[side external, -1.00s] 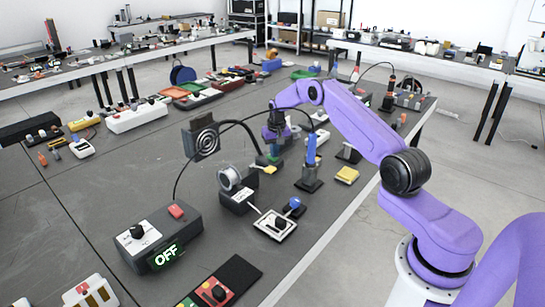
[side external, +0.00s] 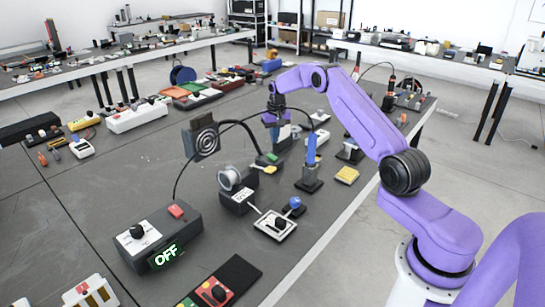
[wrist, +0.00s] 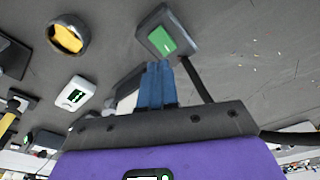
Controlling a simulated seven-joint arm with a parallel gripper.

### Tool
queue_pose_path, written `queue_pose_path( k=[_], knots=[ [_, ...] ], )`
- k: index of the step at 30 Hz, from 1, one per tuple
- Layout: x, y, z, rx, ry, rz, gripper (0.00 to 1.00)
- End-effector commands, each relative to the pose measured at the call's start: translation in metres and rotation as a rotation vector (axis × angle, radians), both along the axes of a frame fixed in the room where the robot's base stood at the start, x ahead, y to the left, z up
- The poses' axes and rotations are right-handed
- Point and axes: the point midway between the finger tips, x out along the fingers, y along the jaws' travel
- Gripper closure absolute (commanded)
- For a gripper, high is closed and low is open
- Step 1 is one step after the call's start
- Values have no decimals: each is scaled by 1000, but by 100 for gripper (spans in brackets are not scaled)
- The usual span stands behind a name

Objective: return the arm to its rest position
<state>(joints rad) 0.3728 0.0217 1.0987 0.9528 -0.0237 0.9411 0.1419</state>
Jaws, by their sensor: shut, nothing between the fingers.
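My purple arm reaches over the dark workbench (side external: 110,170) from the right in the side view. My gripper (side external: 282,138) hangs above the middle of the bench, pointing down. In the wrist view its blue fingers (wrist: 157,85) are together, with nothing held between them. Beyond the fingertips in that view lies a dark block with a green top (wrist: 162,40), which has a cable. The same green-topped block (side external: 267,159) shows below and left of the gripper in the side view, apart from it.
A blue-handled upright tool (side external: 311,148) stands close right of the gripper. The square fume fan (side external: 205,139) stands to the left, and a dark cable arches near the gripper. A solder spool (side external: 230,180) and a station reading OFF (side external: 160,237) are nearer. The air above is mostly clear.

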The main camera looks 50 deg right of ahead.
Motion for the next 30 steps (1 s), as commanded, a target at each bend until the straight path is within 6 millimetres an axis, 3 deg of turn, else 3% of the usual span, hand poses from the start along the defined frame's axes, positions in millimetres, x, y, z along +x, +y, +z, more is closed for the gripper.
queue_pose_path(
  k=[11,14,17,23,30],
  knots=[
    [0,1,3,0,1,1,100],
    [2,10,8,0,1,21,100],
    [5,39,21,1,3,81,100],
    [-7,133,60,5,17,282,100],
    [-60,238,101,7,36,535,100]
  ],
)
